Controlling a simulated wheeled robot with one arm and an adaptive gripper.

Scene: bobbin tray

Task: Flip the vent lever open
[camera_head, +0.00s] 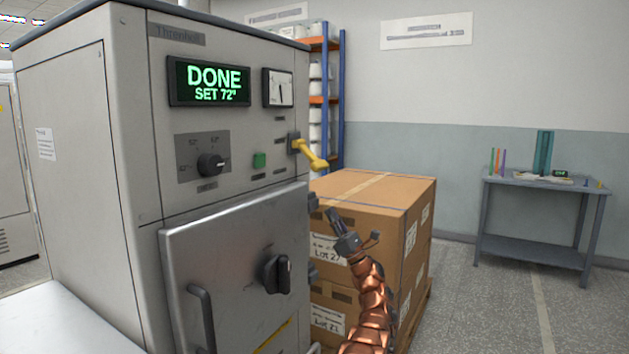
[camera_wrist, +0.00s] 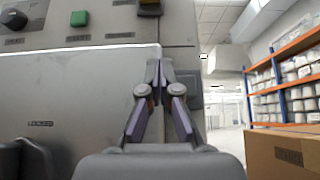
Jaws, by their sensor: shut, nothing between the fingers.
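The vent lever (camera_head: 310,154) is a yellow handle on a dark pivot at the right edge of the grey machine's front panel. It slants down to the right in the head view.
The machine's door (camera_head: 235,250) has a black knob (camera_head: 277,274) and a handle (camera_head: 201,315). A green button (camera_head: 259,160) sits left of the lever. Stacked cartons (camera_head: 390,190) stand right of the machine, close behind my gripper. Floor is clear towards the side table (camera_head: 540,184).

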